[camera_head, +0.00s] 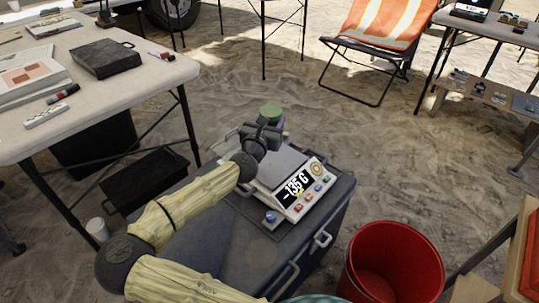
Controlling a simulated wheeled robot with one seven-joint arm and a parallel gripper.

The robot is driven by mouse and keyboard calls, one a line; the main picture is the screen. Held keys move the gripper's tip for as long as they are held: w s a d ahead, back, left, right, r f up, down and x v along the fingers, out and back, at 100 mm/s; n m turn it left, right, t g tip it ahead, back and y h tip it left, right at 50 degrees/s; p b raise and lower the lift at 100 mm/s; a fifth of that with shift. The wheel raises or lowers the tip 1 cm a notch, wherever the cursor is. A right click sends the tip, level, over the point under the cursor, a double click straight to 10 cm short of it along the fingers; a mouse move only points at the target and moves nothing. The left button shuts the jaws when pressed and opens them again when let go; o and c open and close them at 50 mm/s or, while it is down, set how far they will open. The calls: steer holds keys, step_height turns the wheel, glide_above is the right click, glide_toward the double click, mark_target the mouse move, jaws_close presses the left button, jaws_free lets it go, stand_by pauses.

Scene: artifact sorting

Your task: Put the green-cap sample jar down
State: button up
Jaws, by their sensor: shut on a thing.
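The green-cap sample jar (270,111) shows only its green lid and a little of its side, just beyond my gripper. My gripper (264,135) is shut on the jar, above the back part of a digital scale (306,206). The gripper and wrist hide most of the jar, so I cannot tell whether its base touches anything. The scale's display reads what looks like -135 G, and its silver plate is partly hidden by my arm.
The scale stands on a dark grey case (335,217) with handles. A red bucket (398,252) is to its right. A white table (125,88) with a dark box (103,58) is at left. A folding chair (378,25) is behind. Sandy ground lies between.

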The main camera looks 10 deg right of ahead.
steer(key=shift+f+b, duration=1.35)
steer(key=shift+f, duration=1.15)
steer(key=shift+f+b, duration=1.4)
steer(key=shift+f, duration=1.1)
steer(key=shift+f, duration=0.15)
steer(key=o, duration=1.1)
steer(key=shift+c, duration=0.2)
